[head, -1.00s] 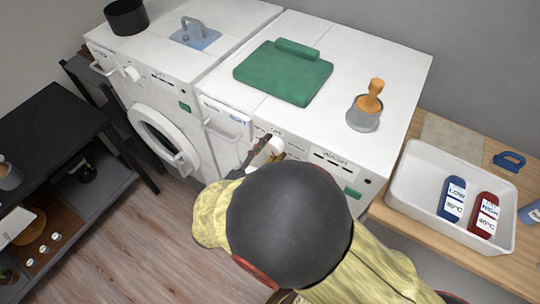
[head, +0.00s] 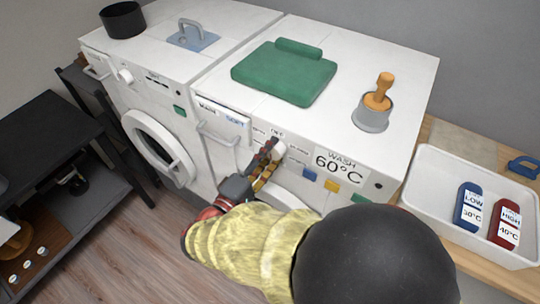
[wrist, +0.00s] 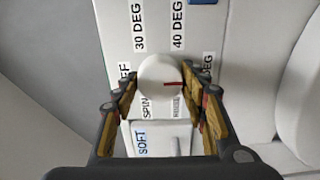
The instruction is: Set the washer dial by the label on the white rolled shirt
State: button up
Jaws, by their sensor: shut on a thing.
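The white washer dial (head: 279,149) is on the front panel of the right-hand machine. In the wrist view the dial (wrist: 158,76) is round, with a red pointer line towards the right of the picture. Labels 30 DEG, 40 DEG, SPIN and a partly covered DEG label surround it. My gripper (head: 268,160) is shut on the dial, its fingers on either side; it also shows in the wrist view (wrist: 166,88). The display label (head: 337,168) reads WASH 60°C. I see no white rolled shirt in these frames.
A green folded cloth (head: 285,75) and an orange-handled tool in a grey cup (head: 373,119) lie on the right machine. A drawer handle (head: 219,136) is left of the dial. A white tray (head: 433,203) with blue and red bottles stands at right. A dark shelf (head: 45,130) is at left.

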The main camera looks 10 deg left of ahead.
jog(key=shift+f, duration=0.1)
jog(key=o, duration=1.1)
jog(key=shift+o, duration=0.3)
jog(key=v, duration=1.2)
